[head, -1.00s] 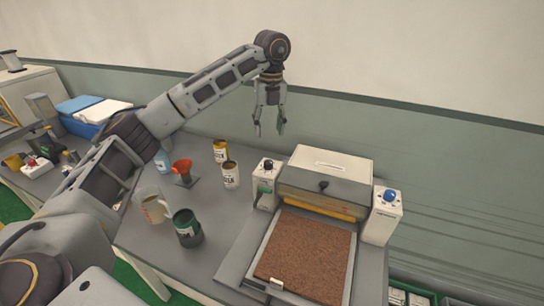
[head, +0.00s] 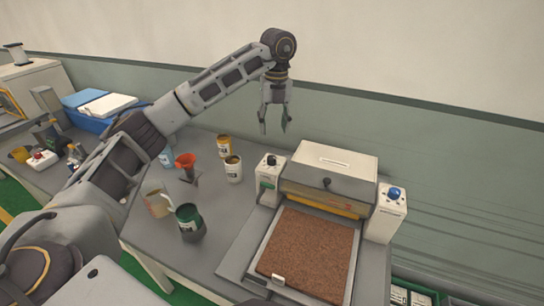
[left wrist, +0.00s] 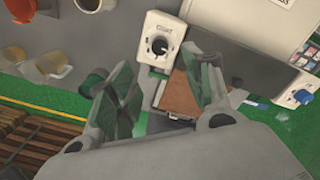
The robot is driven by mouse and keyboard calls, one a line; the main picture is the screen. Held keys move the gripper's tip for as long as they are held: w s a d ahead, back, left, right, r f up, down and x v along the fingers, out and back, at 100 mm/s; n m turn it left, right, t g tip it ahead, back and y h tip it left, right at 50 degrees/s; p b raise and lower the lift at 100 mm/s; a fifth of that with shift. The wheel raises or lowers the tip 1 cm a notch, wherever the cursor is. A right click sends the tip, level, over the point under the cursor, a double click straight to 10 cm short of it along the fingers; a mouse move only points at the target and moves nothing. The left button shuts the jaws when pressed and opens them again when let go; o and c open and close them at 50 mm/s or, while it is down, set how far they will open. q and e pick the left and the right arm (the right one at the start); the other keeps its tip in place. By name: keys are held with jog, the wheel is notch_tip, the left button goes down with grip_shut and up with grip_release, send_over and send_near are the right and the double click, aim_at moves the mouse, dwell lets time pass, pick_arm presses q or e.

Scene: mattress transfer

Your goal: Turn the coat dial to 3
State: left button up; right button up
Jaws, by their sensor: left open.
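The coat dial (head: 271,161) is a black knob on top of a white control box (head: 268,183) at the left side of the coating machine. In the left wrist view the dial (left wrist: 160,45) sits on the box under a printed label; its exact setting is too small to read. My left gripper (head: 275,128) is open, empty and pointing down, above and apart from the dial. In the left wrist view its two fingers (left wrist: 163,70) are spread, with the box beyond them. My right gripper is not in view.
The machine's lid (head: 328,170) and brown bed (head: 308,255) lie right of the dial. A second box with a blue knob (head: 395,193) stands farther right. Cans (head: 233,169), a red funnel (head: 186,161), a beaker (head: 157,202) and a green-rimmed pot (head: 189,222) stand to the left.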

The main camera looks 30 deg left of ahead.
aim_at(272, 157)
pick_arm(q)
jog(key=f, duration=0.5)
jog(key=f+p, duration=0.1)
jog(key=f, duration=0.5)
jog(key=shift+s+a+f, duration=0.15)
jog(key=shift+a, duration=0.05)
jog(key=shift+f, duration=0.6)
jog(key=c, duration=1.1)
jog(key=shift+o, duration=0.2)
